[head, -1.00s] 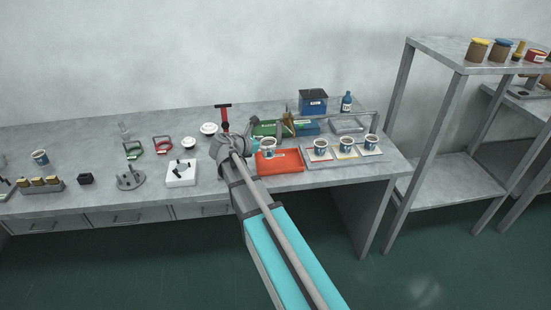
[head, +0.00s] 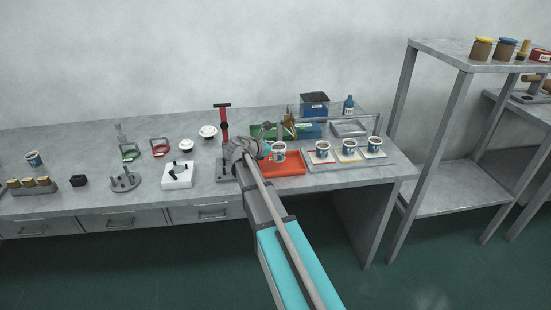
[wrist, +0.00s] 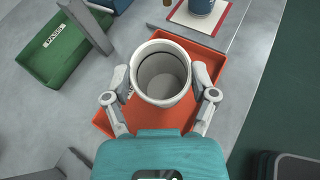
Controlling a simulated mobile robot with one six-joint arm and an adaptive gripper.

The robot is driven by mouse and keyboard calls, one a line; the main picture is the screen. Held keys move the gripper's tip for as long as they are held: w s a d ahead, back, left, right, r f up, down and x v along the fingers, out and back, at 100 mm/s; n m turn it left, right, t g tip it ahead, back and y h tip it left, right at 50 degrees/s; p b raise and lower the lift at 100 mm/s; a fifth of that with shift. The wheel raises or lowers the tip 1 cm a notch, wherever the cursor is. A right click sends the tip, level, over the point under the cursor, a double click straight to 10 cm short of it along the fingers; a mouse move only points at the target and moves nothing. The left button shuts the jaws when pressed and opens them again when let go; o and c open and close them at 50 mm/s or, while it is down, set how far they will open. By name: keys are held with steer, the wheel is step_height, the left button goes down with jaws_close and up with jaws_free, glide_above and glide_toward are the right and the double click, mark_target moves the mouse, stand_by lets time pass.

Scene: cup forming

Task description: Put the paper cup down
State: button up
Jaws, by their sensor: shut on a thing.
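The paper cup (wrist: 160,73) is upright between the two fingers of my gripper (wrist: 160,88) in the wrist view, its open rim facing the camera. My gripper is shut on it. The cup is over a red tray (wrist: 205,63), which shows around it. In the head view the cup (head: 279,152) appears at the red tray (head: 285,168), beside the end of my arm. I cannot tell whether its base touches the tray. My gripper's fingers are mostly hidden by my arm in the head view.
Several similar cups stand on cards on a grey tray (head: 370,158) to the right. A green bin (wrist: 65,50) lies to the left in the wrist view. A red-handled press (head: 223,120) stands left of my arm. The table's left part holds small tools.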

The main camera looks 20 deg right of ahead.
mark_target(277, 156)
steer(key=shift+w+d+f+b, duration=0.15)
steer(key=shift+d+f+b, duration=0.05)
steer(key=shift+f+b, duration=0.2)
steer(key=shift+w+d+f+b, duration=0.1)
steer(key=shift+d+f+b, duration=0.1)
steer(key=shift+f+b, duration=1.4)
steer(key=shift+f, duration=0.05)
steer(key=shift+f, duration=0.15)
steer(key=o, duration=0.7)
steer(key=shift+r, duration=0.25)
steer(key=shift+s+a+r, duration=0.1)
steer(key=shift+a+r, duration=0.05)
steer(key=shift+a, duration=0.2)
steer(key=p+v, duration=0.4)
steer(key=v, duration=0.7)
steer(key=shift+s+a, duration=0.1)
steer(key=shift+a, duration=0.05)
